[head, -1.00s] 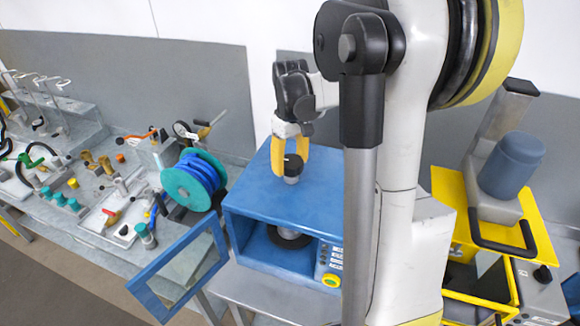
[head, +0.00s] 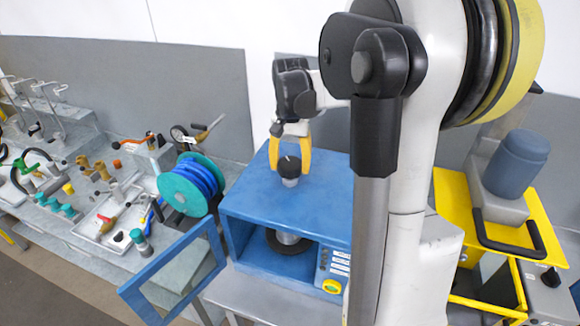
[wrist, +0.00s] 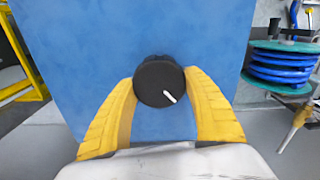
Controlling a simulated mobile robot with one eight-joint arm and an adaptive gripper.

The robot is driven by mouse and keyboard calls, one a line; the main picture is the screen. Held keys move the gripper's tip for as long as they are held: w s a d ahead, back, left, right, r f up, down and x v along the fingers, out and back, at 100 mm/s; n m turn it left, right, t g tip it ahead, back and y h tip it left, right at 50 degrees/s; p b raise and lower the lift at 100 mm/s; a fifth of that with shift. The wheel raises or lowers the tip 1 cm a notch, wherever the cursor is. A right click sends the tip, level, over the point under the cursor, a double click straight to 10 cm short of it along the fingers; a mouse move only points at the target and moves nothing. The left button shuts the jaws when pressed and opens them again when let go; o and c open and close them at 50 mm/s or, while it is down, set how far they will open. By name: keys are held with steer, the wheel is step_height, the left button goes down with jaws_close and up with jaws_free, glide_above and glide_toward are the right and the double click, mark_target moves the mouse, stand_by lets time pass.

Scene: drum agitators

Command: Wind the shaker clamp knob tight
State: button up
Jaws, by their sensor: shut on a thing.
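The clamp knob (head: 289,166) is a round black knob on a short grey stem on top of the blue shaker housing (head: 240,196). In the wrist view the knob (wrist: 155,84) has a white pointer line slanting to the lower right. My gripper (head: 290,168) has yellow fingers that come down on either side of the knob. In the wrist view my gripper (wrist: 160,88) is shut on the knob, with a fingertip at its left and right sides. Inside the open housing a grey post stands at a black ring (head: 270,244); its upper end is hidden.
The housing's blue framed door (head: 150,290) hangs open to the front left. A yellow machine with a grey-blue motor (head: 517,165) stands at the right.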

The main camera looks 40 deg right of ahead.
mark_target(291, 162)
steer(key=shift+m, duration=1)
steer(key=o, duration=1.2)
step_height(291, 162, up, 12)
